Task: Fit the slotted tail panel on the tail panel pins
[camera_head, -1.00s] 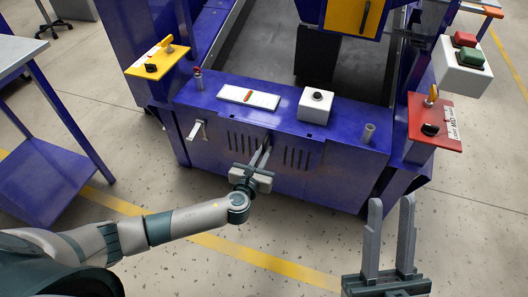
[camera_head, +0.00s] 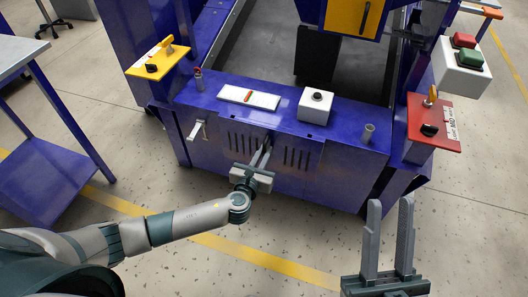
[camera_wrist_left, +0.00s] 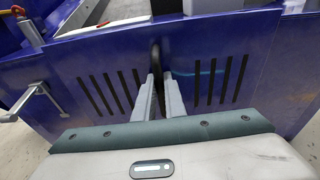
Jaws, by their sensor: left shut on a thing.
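The slotted tail panel (camera_head: 297,174) is blue with two groups of dark vertical slots, and it stands upright at the front end of the blue machine. The panel also fills much of the left wrist view (camera_wrist_left: 140,108). My left gripper (camera_head: 264,152) is at the panel's middle, between the slot groups. Its fingers (camera_wrist_left: 160,84) are shut on a dark upright handle (camera_wrist_left: 155,58) on the panel. The tail panel pins are hidden, so I cannot tell whether the panel sits on them. My right gripper (camera_head: 390,208) is open and empty, low at the right.
Above the panel, a blue ledge (camera_head: 215,97) carries a white level-like plate (camera_head: 249,97) and a white button box (camera_head: 315,106). A grey lever (camera_head: 197,131) sticks out left of the panel. A red switch bracket (camera_head: 435,122) juts out right. The floor in front is clear.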

